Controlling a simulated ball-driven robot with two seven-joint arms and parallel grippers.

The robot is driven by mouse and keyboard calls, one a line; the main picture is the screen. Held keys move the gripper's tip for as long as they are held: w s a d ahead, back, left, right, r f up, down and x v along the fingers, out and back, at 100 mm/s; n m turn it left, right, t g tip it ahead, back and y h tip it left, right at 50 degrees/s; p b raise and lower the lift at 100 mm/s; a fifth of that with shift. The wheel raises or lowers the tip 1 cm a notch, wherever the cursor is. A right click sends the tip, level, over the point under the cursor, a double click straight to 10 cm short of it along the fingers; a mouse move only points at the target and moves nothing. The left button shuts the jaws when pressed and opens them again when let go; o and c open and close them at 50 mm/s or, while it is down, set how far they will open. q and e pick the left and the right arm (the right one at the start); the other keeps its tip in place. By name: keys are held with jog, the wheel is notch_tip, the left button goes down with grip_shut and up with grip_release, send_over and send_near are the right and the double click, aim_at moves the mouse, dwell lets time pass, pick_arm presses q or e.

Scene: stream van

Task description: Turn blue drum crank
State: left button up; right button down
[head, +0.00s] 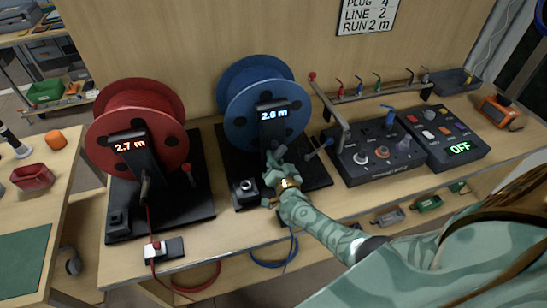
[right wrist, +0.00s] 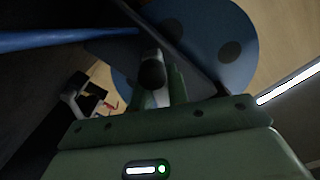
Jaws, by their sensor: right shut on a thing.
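The blue drum (head: 264,108) stands upright on a black base, with a display on its post reading 2.0 m. It also shows in the right wrist view (right wrist: 215,40). My right gripper (head: 275,168) is at the front of the blue drum, low on its post. In the right wrist view its jaws (right wrist: 165,85) are shut on the dark, rounded crank knob (right wrist: 152,70). The fingers hide most of the crank in the head view. My left gripper is in neither view.
A red drum (head: 140,120) reading 2.7 m stands to the left. A control box (head: 375,158) with knobs and a panel (head: 445,135) reading OFF stand to the right. A blue cable (head: 290,250) hangs off the bench front. A sign (head: 367,15) is on the wall.

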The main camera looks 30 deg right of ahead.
jog(key=shift+s+d+f+n, duration=0.1)
jog(key=shift+f+n, duration=0.1)
jog(key=shift+n, duration=0.6)
jog(key=c, duration=1.4)
grip_release()
jog(key=shift+d, duration=0.1)
jog(key=shift+o, duration=0.2)
jog(key=shift+r, duration=0.1)
jog(key=p+v, duration=0.2)
jog(key=v, duration=0.3)
jog(key=shift+s+r, duration=0.1)
jog(key=shift+s, duration=0.3)
jog(key=p+v, duration=0.1)
jog(key=v, duration=0.9)
jog(key=shift+s, duration=0.3)
